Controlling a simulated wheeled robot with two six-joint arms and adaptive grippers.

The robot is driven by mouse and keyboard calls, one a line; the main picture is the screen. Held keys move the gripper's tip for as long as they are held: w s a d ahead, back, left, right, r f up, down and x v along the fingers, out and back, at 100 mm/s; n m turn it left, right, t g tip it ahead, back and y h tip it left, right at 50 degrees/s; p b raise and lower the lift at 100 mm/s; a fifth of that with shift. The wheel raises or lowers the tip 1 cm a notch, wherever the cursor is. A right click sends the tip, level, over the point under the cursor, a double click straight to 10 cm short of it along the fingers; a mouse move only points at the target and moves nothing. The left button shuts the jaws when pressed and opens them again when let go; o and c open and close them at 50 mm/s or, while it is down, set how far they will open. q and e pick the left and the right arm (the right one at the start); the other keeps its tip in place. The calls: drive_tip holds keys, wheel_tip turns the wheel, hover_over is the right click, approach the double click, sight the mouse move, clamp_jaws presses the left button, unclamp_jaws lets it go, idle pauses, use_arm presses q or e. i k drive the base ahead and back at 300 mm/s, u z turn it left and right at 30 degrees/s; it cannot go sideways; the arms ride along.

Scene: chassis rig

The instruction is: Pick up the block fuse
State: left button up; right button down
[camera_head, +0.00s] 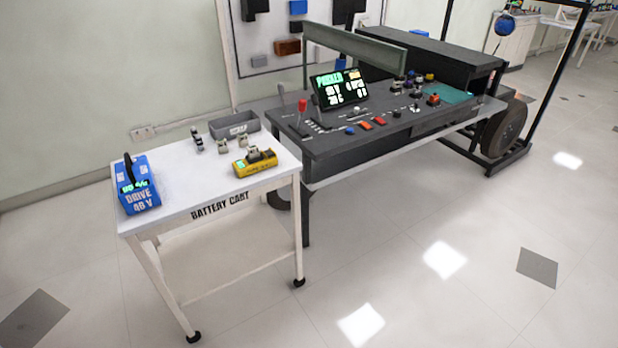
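I cannot tell for sure which thing is the block fuse. Several small pale and dark pieces stand on the white battery cart (185,207): one at the back left (197,140), one in the middle (222,146) and one beside the grey bin (242,141). They are too small to make out clearly. A yellow block (255,162) with a grey top and a small green display sits at the cart's right. Neither of my grippers is in view.
A blue battery (139,189) marked "DRIVE 48 V" stands at the cart's left end. The grey bin (234,125) is at its back edge. A dark bench (350,147) with a lit screen (340,90), a red-tipped lever (302,105) and buttons adjoins the cart. The floor in front is clear.

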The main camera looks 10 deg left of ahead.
sight(253, 152)
drive_tip(key=z, duration=3.4)
drive_tip(key=i, duration=0.1)
drive_tip(key=u, duration=2.15)
drive_tip(key=i, duration=1.1)
drive_tip(key=u, duration=0.7)
drive_tip(key=i, duration=0.7)
drive_tip(key=u, duration=0.8)
